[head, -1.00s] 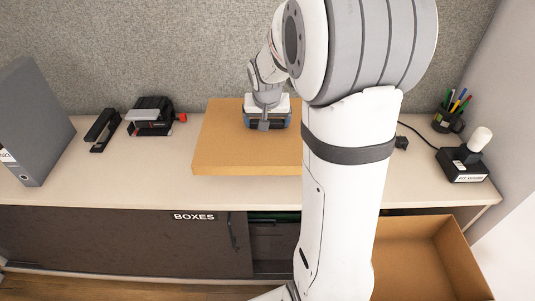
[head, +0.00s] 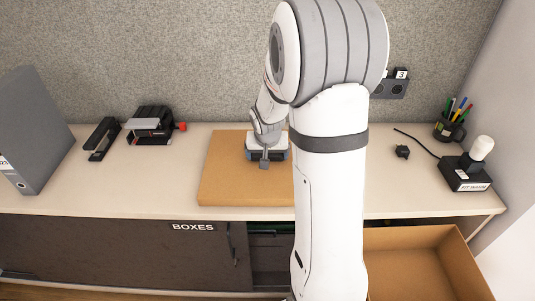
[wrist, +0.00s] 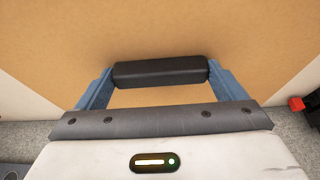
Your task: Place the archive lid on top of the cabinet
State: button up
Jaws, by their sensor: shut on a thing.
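The archive lid (head: 228,172) is a flat brown cardboard panel, lying level at the cabinet top (head: 135,185). It looks to be resting on that pale surface, though a small gap cannot be ruled out. My arm hides the lid's right part in the head view.
A grey binder (head: 33,135), a stapler (head: 102,138) and a hole punch (head: 152,125) stand left. An open cardboard box (head: 425,265) stands below the front edge.

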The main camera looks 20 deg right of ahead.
jog(key=o, duration=0.8)
jog(key=shift+f, duration=0.1)
jog(key=shift+r+p, duration=0.3)
jog(key=shift+r, duration=0.1)
jog(key=p+v, duration=0.1)
jog(key=v, duration=1)
jog(key=s+a+n, duration=0.1)
jog(key=s+a, duration=0.2)
jog(key=s, duration=0.3)
jog(key=s+a+r+n+g+y, duration=0.1)
jog(key=s+a+n, duration=0.1)
jog(key=s, duration=0.5)
jog(key=s+a+r+n, duration=0.1)
jog(key=s+a, duration=0.3)
jog(key=s, duration=0.3)
jog(key=shift+a+n+g+y, duration=0.1)
jog(key=shift+n+g+y, duration=0.2)
jog(key=shift+g+y, duration=0.1)
jog(key=shift+r, duration=0.1)
